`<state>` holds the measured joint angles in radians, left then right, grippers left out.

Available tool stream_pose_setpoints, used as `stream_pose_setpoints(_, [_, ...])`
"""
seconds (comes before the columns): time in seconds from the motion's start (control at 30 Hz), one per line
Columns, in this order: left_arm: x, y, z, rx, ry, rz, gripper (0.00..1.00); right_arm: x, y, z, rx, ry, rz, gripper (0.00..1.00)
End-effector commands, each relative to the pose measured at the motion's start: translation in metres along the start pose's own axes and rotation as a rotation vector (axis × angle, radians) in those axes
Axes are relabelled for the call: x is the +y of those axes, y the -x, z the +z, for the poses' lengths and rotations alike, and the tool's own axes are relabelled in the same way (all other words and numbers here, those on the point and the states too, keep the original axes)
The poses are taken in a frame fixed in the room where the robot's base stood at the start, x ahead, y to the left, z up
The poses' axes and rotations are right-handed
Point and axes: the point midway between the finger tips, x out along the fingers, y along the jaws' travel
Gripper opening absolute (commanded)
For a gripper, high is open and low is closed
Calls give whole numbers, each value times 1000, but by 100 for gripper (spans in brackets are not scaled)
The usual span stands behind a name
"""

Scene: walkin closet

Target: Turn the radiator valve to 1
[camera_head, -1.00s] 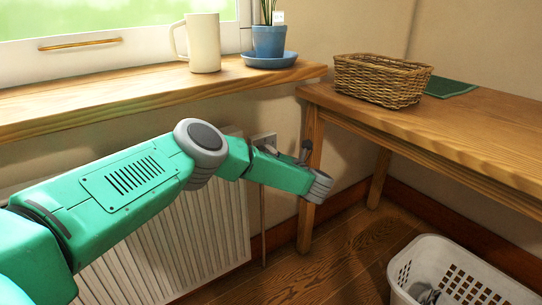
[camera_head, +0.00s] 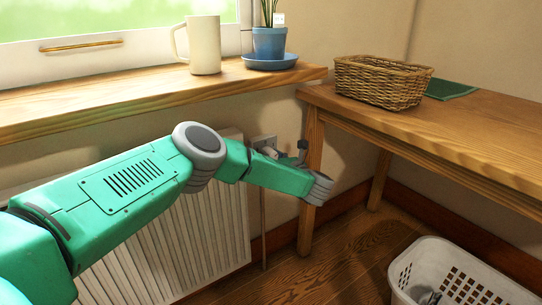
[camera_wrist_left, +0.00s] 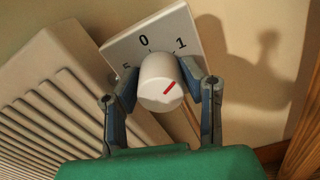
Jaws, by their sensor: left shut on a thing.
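The white radiator valve knob (camera_wrist_left: 158,78) shows in the left wrist view in front of a pale dial plate (camera_wrist_left: 122,47) marked 0 and 1, with another mark partly hidden at its left. The red line on the knob slants toward the upper right, and its end lies below the 1. My left gripper (camera_wrist_left: 161,85) is shut on the knob, one finger on each side. In the head view my left gripper (camera_head: 284,154) is by the wall at the radiator's right end, and my arm hides part of it. My right gripper is not in view.
The white ribbed radiator (camera_head: 205,235) stands under the wooden sill (camera_head: 120,95), which bears a mug (camera_head: 204,45) and a blue plant pot (camera_head: 269,43). A wooden table (camera_head: 470,130) with a wicker basket (camera_head: 380,82) is at the right. A white laundry basket (camera_head: 465,270) stands on the floor.

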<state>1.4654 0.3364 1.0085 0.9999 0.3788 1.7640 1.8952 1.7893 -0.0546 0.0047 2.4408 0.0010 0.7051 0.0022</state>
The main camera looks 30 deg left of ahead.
Motion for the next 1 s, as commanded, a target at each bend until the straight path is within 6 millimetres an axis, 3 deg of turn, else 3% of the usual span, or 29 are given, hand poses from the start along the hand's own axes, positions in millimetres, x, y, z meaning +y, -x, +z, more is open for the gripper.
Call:
stream_pose_setpoints(0.07, [-1,2,-7,10,-10,-8,7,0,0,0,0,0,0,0])
stream_pose_setpoints(0.1, [-1,2,-7,10,-10,-8,50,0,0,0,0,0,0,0])
stream_pose_setpoints(0.13, [-1,2,-7,9,-9,-7,56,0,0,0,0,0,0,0])
stream_pose_setpoints(0.43, [0,2,-2,3,-3,-2,56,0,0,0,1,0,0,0])
stream_pose_setpoints(0.57, [0,11,-1,3,-3,-5,56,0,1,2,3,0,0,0])
stream_pose_setpoints(1.0, [-1,96,-3,5,-4,-5,56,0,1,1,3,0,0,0])
